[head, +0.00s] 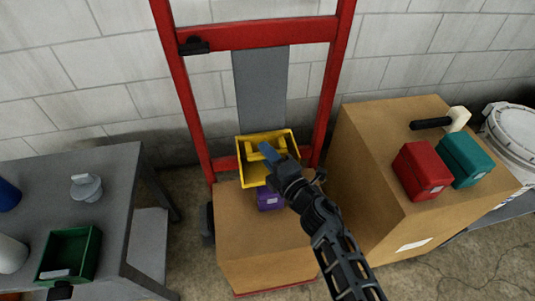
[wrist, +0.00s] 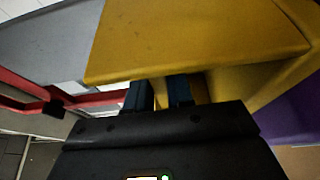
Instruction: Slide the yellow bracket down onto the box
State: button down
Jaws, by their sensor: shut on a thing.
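The yellow bracket (head: 280,137) is an open, frame-like piece in front of the red hand truck's grey back plate, above the brown cardboard box (head: 262,262). My gripper (head: 268,155) reaches it from the lower right and is shut on it. In the wrist view the bracket (wrist: 200,40) fills the upper middle, and the dark fingers (wrist: 160,95) run up to its near edge. The fingertips are hidden behind that edge. A purple block (head: 268,200) sits on the box top below the bracket. I cannot tell whether the bracket touches the box or the block.
The red hand truck (head: 334,80) stands against the block wall. A larger cardboard box (head: 375,215) at right carries a red box (head: 422,170), a teal box (head: 466,158) and a mallet (head: 458,118). A grey table (head: 110,190) at left holds a green bin (head: 68,254).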

jog(key=shift+d+f, duration=0.1)
jog(key=shift+f, duration=0.3)
jog(key=c, duration=1.2)
grip_release()
jog(key=shift+o, duration=0.6)
jog(key=shift+r, duration=0.1)
jog(key=p+v, duration=0.2)
jog(key=v, duration=0.4)
jog(key=shift+s+d, duration=0.2)
jog(key=shift+s, duration=0.1)
jog(key=shift+s+d, duration=0.3)
jog(key=shift+s, duration=0.1)
